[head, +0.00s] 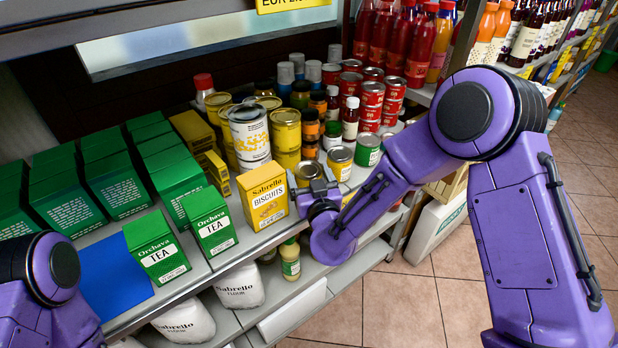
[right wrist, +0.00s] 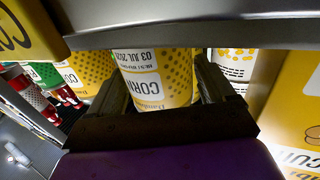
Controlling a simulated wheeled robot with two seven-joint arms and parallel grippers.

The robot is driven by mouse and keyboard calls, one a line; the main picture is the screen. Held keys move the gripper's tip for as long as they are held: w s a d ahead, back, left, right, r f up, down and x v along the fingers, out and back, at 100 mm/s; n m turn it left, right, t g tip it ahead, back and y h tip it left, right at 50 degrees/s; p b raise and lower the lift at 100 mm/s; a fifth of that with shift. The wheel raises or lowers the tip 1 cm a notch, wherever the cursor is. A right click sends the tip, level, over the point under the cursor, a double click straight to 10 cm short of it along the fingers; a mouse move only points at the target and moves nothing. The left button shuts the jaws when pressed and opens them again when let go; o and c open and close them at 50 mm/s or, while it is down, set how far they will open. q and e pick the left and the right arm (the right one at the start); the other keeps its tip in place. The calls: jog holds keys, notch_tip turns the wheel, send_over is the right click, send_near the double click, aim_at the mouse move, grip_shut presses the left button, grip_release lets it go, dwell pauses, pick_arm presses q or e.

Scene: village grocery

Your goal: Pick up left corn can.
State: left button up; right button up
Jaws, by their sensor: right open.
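The left corn can (head: 307,172) is yellow with a white label and stands upright at the front of the shelf. In the right wrist view the corn can (right wrist: 155,72) appears upside down between my open fingers. My right gripper (head: 318,192) is in front of this can, its fingers on either side; contact cannot be told. A second corn can (head: 340,161) stands just to its right and shows at the left in the wrist view (right wrist: 88,68). Only part of my left arm shows at the lower left; its gripper is out of view.
A green-labelled can (head: 367,150) is right of the corn cans, with small bottles (head: 350,118) behind. Green tea boxes (head: 157,248) stand farther left. A shelf edge (right wrist: 190,35) crosses the wrist view.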

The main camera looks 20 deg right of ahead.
jog(key=shift+w, duration=0.3)
jog(key=c, duration=0.9)
